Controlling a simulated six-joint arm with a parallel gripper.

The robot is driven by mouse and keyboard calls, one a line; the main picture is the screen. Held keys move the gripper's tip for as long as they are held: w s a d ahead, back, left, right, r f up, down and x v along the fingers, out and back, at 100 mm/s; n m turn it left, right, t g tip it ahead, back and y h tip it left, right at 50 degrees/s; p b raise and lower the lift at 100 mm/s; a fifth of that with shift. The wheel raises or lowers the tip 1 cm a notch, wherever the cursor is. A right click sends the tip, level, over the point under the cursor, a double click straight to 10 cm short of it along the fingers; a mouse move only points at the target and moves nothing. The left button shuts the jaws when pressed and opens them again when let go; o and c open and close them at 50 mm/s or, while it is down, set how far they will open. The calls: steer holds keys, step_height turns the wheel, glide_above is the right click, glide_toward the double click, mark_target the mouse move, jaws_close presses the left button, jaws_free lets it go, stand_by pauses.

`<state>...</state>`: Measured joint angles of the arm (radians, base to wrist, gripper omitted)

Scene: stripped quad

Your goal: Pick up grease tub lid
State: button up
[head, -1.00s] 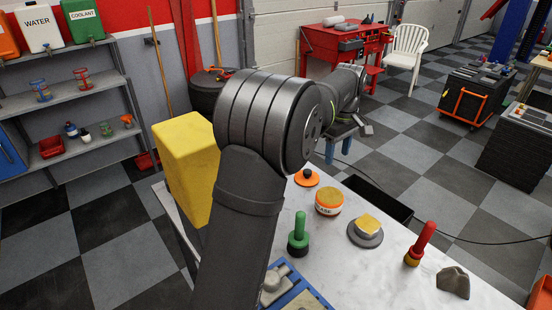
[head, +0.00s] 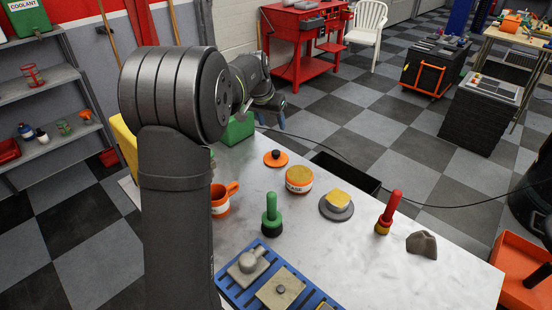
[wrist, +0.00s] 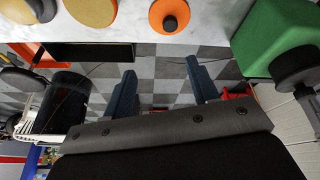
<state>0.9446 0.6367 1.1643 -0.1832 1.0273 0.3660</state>
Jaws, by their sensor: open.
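The grease tub lid (head: 275,158) is a flat orange disc with a black knob, lying on the pale marble-like table. It also shows at the top of the wrist view (wrist: 169,16). The orange grease tub (head: 299,178), with yellowish contents and a label, stands just right of it, apart from it. My gripper (head: 281,120) is past the table's far edge, beyond the lid. In the wrist view my gripper (wrist: 160,70) has its two blue fingers spread, with only floor showing between them.
A green container (head: 236,130) stands left of the lid, partly behind my arm. An orange mug (head: 222,198), green-handled tool (head: 271,215), grey disc with yellow block (head: 337,205) and red-handled tool (head: 389,212) stand nearby. A blue tray (head: 278,285) lies at the front.

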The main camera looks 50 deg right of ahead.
steer(key=w+m, duration=0.1)
glide_above(275, 153)
steer(key=shift+m+h, duration=0.3)
steer(key=f, duration=0.7)
steer(key=a+f, duration=0.1)
steer(key=f, duration=0.3)
steer(key=shift+s+f, duration=0.2)
steer(key=shift+s, duration=0.15)
steer(key=f, duration=0.3)
steer(key=d+f, duration=0.1)
steer(key=f, duration=0.1)
steer(key=shift+w+f, duration=0.15)
steer(key=shift+w, duration=0.2)
steer(key=c, duration=1)
steer(key=shift+c, duration=0.2)
